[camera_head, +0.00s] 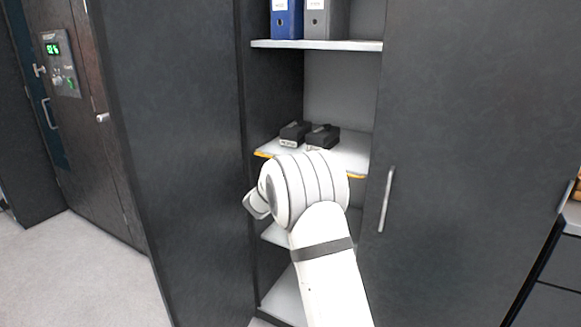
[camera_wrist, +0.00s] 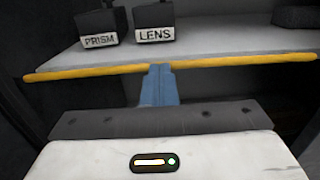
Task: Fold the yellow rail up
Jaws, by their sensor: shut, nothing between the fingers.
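The yellow rail (camera_wrist: 90,73) runs along the front edge of the middle shelf in the wrist view. It lies level with the shelf edge and does not stand above the shelf surface. In the head view its left end (camera_head: 263,154) and a short piece at the right show; my arm covers the rest. My gripper (camera_wrist: 159,70) has its blue fingers shut together and empty. The fingertips overlap the rail near its middle in the wrist view; I cannot tell whether they touch it. In the head view my arm hides the fingers.
Two black boxes labelled PRISM (camera_wrist: 100,27) and LENS (camera_wrist: 154,22) stand on the shelf (camera_wrist: 225,42) behind the rail. A dark object (camera_wrist: 297,16) lies at the right. A cabinet door (camera_head: 455,120) with a handle closes off the right side. Binders (camera_head: 286,18) stand above.

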